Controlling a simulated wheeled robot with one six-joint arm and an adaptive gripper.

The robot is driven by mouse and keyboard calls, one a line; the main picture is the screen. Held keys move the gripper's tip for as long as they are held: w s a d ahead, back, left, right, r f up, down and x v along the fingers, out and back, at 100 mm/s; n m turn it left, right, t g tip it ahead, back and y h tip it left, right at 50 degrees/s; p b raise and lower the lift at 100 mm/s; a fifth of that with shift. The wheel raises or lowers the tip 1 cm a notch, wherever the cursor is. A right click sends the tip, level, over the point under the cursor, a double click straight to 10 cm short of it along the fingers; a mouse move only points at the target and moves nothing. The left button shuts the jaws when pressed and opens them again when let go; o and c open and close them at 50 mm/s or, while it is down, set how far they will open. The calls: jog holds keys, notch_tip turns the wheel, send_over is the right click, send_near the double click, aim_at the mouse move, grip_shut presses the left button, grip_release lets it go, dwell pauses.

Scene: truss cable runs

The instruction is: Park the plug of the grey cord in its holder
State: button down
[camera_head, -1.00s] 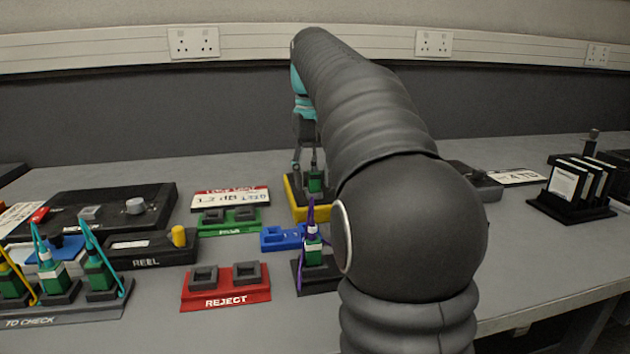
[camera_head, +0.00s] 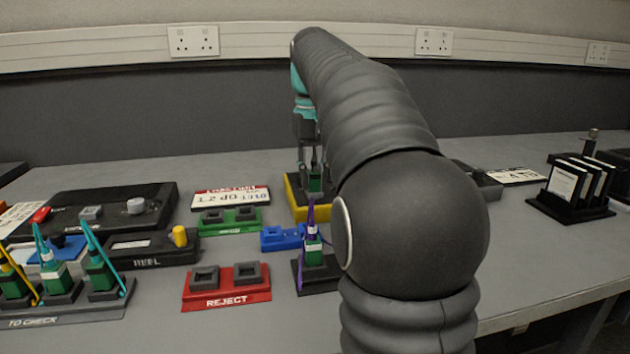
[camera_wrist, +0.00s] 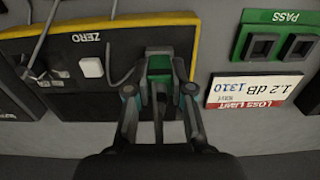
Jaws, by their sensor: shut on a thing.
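My gripper (camera_wrist: 160,93) is shut on a green plug (camera_wrist: 159,67), whose body sits between the fingertips in the wrist view. In the head view the plug (camera_head: 315,182) shows beneath my gripper, low at the yellow-edged black unit (camera_head: 292,200), partly hidden by my arm. The unit also shows in the wrist view (camera_wrist: 65,55), marked ZERO. A thin grey cord (camera_wrist: 128,75) curves over the unit, left of the plug. Whether the plug is seated cannot be told. I cannot make out which block is the grey cord's holder.
A green PASS block (camera_head: 230,222), a blue block (camera_head: 283,238), a red REJECT block (camera_head: 227,290) and a holder with a purple-corded plug (camera_head: 313,250) stand near my arm. Corded plugs stand in the TO CHECK rack (camera_head: 75,315). A loss-limit card (camera_wrist: 254,90) lies beside the unit.

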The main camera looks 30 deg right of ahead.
jog(key=shift+r, duration=0.25)
jog(key=shift+r+p, duration=1.05)
jog(key=shift+p, duration=0.05)
jog(key=shift+r, duration=1.05)
